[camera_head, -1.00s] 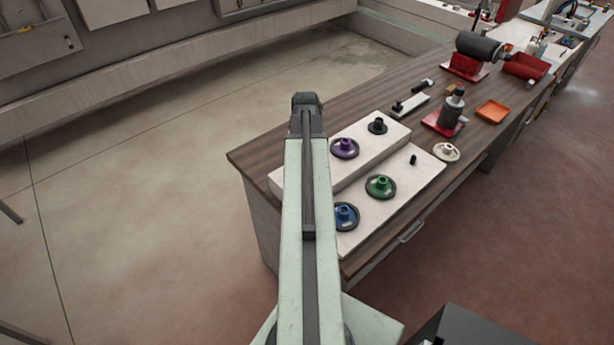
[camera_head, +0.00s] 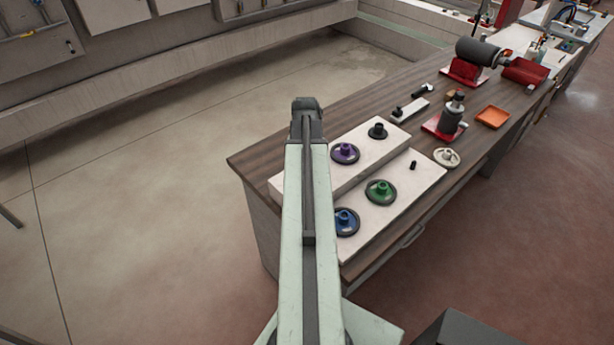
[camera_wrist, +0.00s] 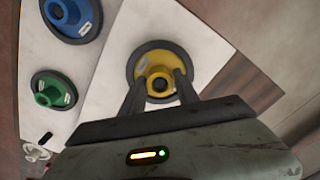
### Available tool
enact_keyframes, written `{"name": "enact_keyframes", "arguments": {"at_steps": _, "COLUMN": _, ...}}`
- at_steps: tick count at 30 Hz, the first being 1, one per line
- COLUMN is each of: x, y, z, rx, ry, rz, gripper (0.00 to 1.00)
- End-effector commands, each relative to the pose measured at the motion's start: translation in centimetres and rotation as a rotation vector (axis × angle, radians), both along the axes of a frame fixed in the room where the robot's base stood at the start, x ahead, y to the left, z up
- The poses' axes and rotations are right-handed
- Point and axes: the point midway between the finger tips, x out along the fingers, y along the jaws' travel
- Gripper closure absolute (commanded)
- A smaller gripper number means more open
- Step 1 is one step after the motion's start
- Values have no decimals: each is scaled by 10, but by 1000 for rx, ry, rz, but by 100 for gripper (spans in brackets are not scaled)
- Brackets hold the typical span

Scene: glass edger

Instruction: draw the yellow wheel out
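The yellow wheel (camera_wrist: 147,66) shows in the wrist view, a yellow disc with a dark rim and a raised hub, on a pale block. It is hidden behind my arm in the head view. My gripper (camera_wrist: 160,78) has its two dark fingers over the wheel, one on each side of the hub. Whether the fingers touch the hub I cannot tell. In the head view the far end of my arm hides the fingers.
The blue wheel (camera_head: 346,220) and green wheel (camera_head: 381,191) sit on the lower pale board. The purple wheel (camera_head: 345,152) and a dark knob (camera_head: 378,130) are on the raised block (camera_head: 370,158). A cream wheel (camera_head: 447,157) lies on the bench beside a red-based tool (camera_head: 450,118).

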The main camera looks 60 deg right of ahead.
Motion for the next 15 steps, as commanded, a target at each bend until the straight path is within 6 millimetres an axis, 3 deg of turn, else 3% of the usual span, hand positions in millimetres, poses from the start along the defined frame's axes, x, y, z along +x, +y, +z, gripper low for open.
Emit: {"name": "enact_keyframes", "arguments": {"at_steps": 15, "x": 0, "y": 0, "z": 8, "rx": 0, "ry": 0, "rz": 0, "gripper": 100}}
